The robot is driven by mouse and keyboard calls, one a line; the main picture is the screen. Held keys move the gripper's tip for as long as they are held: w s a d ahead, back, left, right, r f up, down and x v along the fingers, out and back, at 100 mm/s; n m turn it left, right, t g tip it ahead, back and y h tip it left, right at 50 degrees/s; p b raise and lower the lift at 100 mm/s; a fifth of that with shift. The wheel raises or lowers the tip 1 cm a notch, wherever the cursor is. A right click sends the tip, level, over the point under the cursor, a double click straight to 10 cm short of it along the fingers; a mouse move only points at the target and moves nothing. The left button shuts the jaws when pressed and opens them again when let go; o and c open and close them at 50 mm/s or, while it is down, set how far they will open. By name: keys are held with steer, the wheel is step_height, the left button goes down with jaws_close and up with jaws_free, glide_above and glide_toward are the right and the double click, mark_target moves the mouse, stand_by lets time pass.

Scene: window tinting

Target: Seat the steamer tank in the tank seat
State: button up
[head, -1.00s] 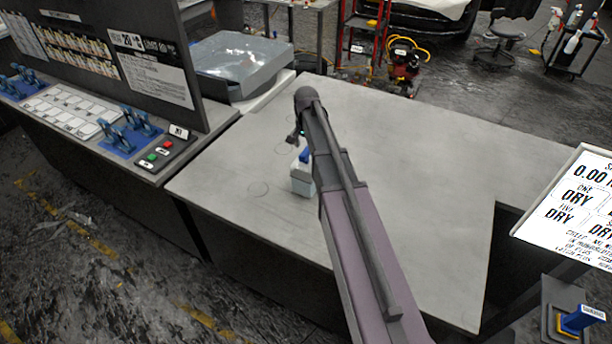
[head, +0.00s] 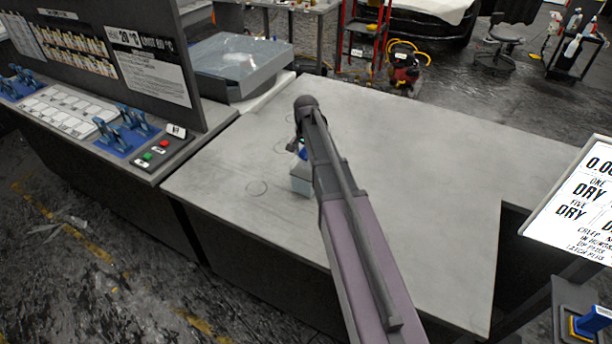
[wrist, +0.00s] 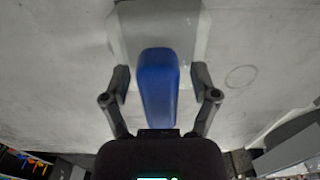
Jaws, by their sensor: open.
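The steamer tank, a pale grey box (head: 300,182) with a blue handle on top, stands on the grey worktable, partly hidden by my arm. In the wrist view its pale body (wrist: 160,27) lies beyond the blue handle (wrist: 157,88). My gripper (wrist: 160,82) is open, with one finger on each side of the handle and a visible gap on both sides. In the head view my arm mostly hides the gripper at the tank. I cannot identify the tank seat for certain in these views.
The worktable (head: 420,180) has wide bare space right of my arm and a few faint circles at left. A control bench (head: 110,150) adjoins it at left. A lit sign (head: 585,205) and a blue-handled item in a holder (head: 594,318) stand at right.

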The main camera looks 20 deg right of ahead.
steer(key=shift+c, duration=0.2)
stand_by(0.3)
jaws_close()
steer(key=shift+r, duration=0.2)
steer(key=shift+r+p, duration=1.6)
steer(key=shift+p, duration=0.2)
steer(key=s+a+r+p, duration=0.1)
steer(key=s, duration=1.5)
steer(key=shift+a+r, duration=0.2)
steer(key=shift+a, duration=0.15)
